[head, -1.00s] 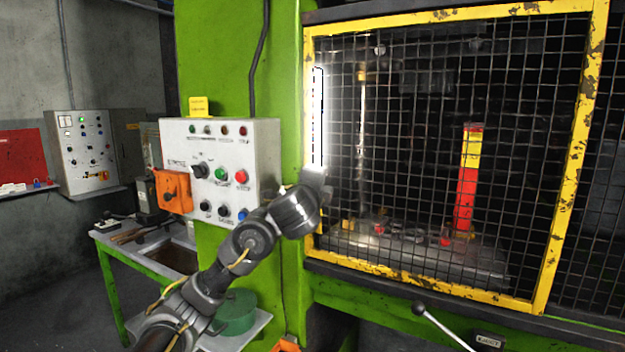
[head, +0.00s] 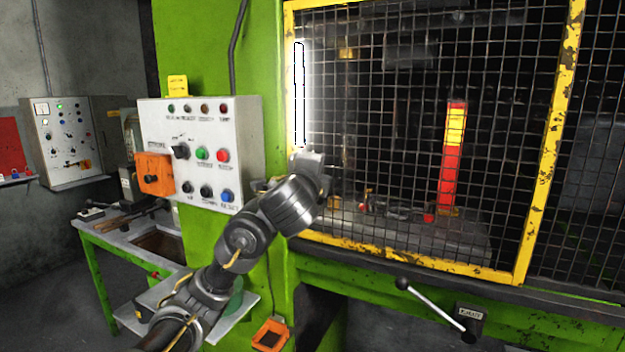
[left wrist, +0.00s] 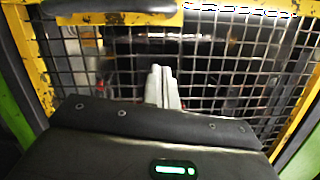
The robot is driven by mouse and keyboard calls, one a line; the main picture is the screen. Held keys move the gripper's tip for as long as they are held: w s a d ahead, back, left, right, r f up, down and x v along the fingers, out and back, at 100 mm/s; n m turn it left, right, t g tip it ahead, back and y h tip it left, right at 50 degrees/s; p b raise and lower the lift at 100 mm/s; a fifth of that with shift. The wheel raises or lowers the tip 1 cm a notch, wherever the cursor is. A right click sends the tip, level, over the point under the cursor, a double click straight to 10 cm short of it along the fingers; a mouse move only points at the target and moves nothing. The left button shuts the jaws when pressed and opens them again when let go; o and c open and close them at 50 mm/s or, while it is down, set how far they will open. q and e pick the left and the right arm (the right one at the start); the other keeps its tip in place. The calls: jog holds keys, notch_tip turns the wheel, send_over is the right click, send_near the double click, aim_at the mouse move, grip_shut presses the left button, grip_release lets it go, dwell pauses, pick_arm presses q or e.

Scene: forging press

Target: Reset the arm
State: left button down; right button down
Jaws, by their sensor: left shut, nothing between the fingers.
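My left arm comes in from the lower left in the head view. Its gripper (head: 310,160) is in front of the left edge of the yellow-framed mesh guard (head: 571,60), right of the control panel. The wrist hides most of the gripper there. In the left wrist view the pale fingers (left wrist: 161,85) are together and empty, pointing at the mesh. A yellow bar with a dark handle (left wrist: 110,10) crosses above them. Whether the fingertips touch the mesh I cannot tell. My right gripper is in neither view.
A grey control panel (head: 226,122) with buttons and an orange box (head: 155,174) is on the green column, close to my wrist. A lever (head: 435,306) sticks out below the guard. A green-legged bench (head: 98,232) stands at left. Behind the mesh is a red-yellow post (head: 453,160).

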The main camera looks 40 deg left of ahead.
pick_arm(q)
jog(key=v, duration=0.6)
jog(key=shift+a, duration=0.2)
jog(key=shift+s+r, duration=0.1)
jog(key=shift+a, duration=0.1)
